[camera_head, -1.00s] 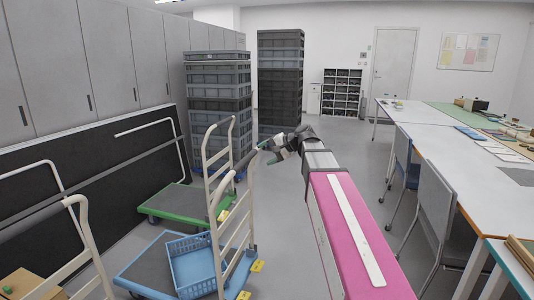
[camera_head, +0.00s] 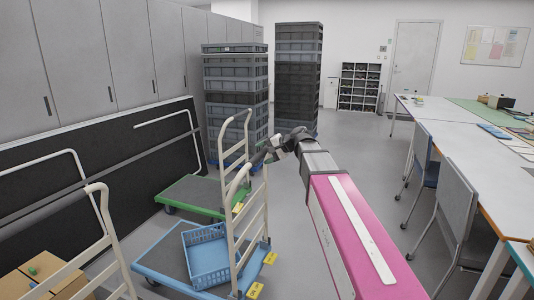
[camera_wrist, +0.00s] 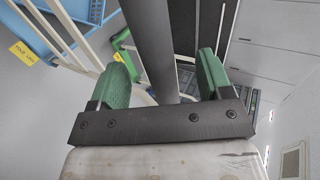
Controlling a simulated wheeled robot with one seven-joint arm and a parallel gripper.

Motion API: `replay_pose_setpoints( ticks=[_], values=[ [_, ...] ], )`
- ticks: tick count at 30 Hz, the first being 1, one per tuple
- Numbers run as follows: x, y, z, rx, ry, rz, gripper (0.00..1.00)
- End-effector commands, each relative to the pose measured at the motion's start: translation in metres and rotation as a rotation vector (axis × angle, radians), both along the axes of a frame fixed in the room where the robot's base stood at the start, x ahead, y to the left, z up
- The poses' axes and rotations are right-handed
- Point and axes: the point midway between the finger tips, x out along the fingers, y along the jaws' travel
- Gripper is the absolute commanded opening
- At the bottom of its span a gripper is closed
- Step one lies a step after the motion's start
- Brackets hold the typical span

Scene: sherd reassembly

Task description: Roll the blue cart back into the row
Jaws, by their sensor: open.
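The blue cart (camera_head: 160,262) stands on the floor left of centre in the head view, with a blue basket (camera_head: 207,255) on its deck. Gaps show between bar and fingers. The blue deck (camera_wrist: 85,12) shows at upper left.
A green cart (camera_head: 195,195) stands just behind the blue one. Another cart's pale handle (camera_head: 105,215) and cardboard boxes (camera_head: 70,285) are at lower left. Crate stacks (camera_head: 235,95) stand behind. Chairs (camera_head: 455,205) and a long table (camera_head: 475,160) line the right. The middle aisle is clear.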

Motion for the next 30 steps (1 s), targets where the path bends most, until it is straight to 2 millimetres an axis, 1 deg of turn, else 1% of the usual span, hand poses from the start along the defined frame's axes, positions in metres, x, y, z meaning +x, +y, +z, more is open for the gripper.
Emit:
replay_pose_setpoints(
  ticks=[2,3,5,6,8,9,14,30],
  values=[
    [0.0,0.0,0.0,0.0,0.0,0.0,0.72],
    [0.0,0.0,0.0,0.0,0.0,0.0,0.59],
    [0.0,0.0,0.0,0.0,0.0,0.0,0.4],
    [0.0,0.0,0.0,0.0,0.0,0.0,0.27],
    [0.0,0.0,0.0,0.0,0.0,0.0,0.07],
    [0.0,0.0,0.0,0.0,0.0,0.0,0.05],
    [0.001,0.002,0.0,0.0,0.0,0.001,0.05],
    [0.016,0.041,0.0,-0.001,0.0,0.002,0.05]
  ],
)
